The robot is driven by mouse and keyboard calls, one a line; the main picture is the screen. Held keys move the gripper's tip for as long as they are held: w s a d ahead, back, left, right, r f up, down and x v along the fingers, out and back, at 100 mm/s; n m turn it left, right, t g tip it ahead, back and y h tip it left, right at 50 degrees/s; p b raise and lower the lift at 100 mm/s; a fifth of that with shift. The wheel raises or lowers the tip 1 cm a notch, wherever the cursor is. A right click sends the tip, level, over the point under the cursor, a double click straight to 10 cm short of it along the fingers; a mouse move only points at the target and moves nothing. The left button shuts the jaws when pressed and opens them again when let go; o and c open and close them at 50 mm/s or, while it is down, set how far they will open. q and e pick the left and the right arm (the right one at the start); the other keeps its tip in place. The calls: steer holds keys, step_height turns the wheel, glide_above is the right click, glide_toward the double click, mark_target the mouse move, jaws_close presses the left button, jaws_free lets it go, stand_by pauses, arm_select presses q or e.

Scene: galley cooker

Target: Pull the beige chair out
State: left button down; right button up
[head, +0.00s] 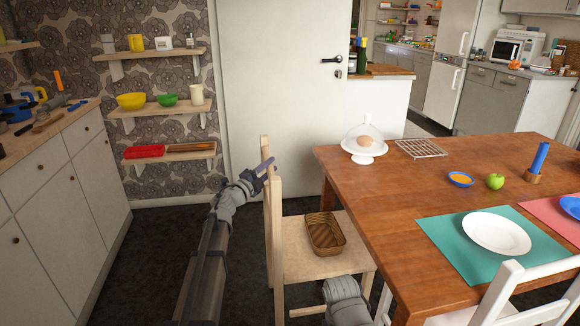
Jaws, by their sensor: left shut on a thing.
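The beige chair (305,262) stands at the left end of the wooden table (400,215), its seat partly under the table edge. A brown wicker basket (325,233) sits on its seat. My left gripper (265,166) is at the upper part of the chair's backrest (275,215), shut on it. The arm reaches up to it from the bottom left. My right arm shows at the bottom, in front of the chair seat; its gripper is not clearly visible.
Dark floor (150,255) is free to the left of the chair, up to the white cabinets (70,215). A white chair (490,300) stands at the table's front right. On the table are a domed cake stand (364,150), a wire rack (421,148) and a plate (496,233).

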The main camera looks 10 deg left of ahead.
arm_select(q)
steer(key=shift+s+a, duration=0.3)
steer(key=shift+a, duration=0.55)
steer(key=shift+s+a, duration=0.3)
steer(key=shift+a, duration=0.6)
steer(key=shift+s+a, duration=0.3)
steer(key=shift+a, duration=0.55)
steer(key=c, duration=0.6)
jaws_free()
steer(key=b+v, duration=0.1)
steer(key=v, duration=0.6)
steer(key=shift+s+a, duration=0.2)
steer(key=shift+s, duration=0.1)
